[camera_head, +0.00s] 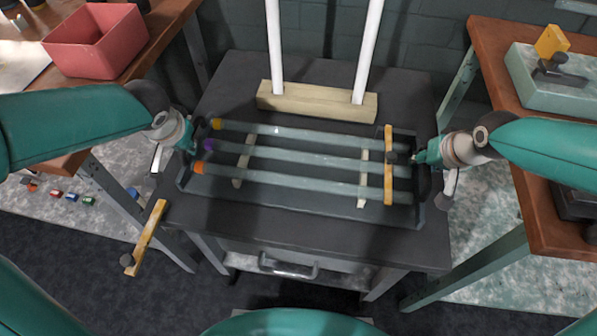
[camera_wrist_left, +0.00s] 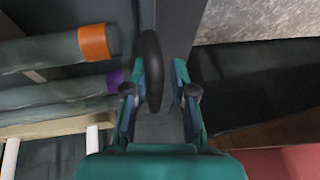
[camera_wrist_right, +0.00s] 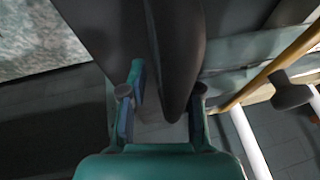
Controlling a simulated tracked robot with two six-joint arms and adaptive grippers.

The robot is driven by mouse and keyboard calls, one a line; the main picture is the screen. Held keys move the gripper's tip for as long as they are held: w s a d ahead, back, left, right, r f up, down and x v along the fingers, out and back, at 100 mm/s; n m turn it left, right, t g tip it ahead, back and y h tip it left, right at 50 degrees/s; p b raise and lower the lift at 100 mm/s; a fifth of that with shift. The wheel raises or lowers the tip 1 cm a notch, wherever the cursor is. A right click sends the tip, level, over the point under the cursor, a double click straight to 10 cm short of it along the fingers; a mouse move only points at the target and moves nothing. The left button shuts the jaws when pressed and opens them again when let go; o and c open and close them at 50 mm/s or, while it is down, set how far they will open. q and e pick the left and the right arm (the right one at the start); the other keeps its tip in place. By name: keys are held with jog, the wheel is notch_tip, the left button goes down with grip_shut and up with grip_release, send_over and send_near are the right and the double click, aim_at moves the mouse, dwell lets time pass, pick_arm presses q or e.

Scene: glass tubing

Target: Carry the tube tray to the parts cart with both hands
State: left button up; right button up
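The dark tube tray (camera_head: 290,207) lies flat on a dark-topped stand, holding three clear tubes with yellow, purple and orange ends. My left gripper (camera_head: 190,143) is at the tray's left end. In the left wrist view its fingers (camera_wrist_left: 160,88) are apart on either side of the black handle (camera_wrist_left: 152,65), with a gap on the right. My right gripper (camera_head: 423,157) is at the right end. In the right wrist view its fingers (camera_wrist_right: 166,95) straddle the other black handle (camera_wrist_right: 178,50), with a gap on the left. The pictures do not identify the parts cart.
A wooden block (camera_head: 318,103) with two white uprights stands behind the tray. A yellow bar (camera_head: 388,180) crosses the tray's right part. Another yellow bar (camera_head: 147,235) is at the stand's left. Wooden benches flank it, with a red bin (camera_head: 97,45) left and a teal case (camera_head: 552,82) right.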

pick_arm(q)
jog(key=shift+o, duration=0.9)
pick_arm(e)
jog(key=shift+o, duration=1.1)
jog(key=shift+r, duration=0.15)
pick_arm(q)
jog(key=shift+d, duration=0.1)
jog(key=shift+r, duration=0.1)
pick_arm(e)
jog(key=shift+a, duration=0.1)
jog(key=shift+s, duration=0.1)
pick_arm(q)
jog(key=v, duration=1.1)
jog(key=shift+s+r, duration=0.25)
jog(key=shift+r, duration=0.1)
pick_arm(e)
jog(key=v, duration=1.1)
jog(key=shift+s+r, duration=0.15)
jog(key=shift+r, duration=0.2)
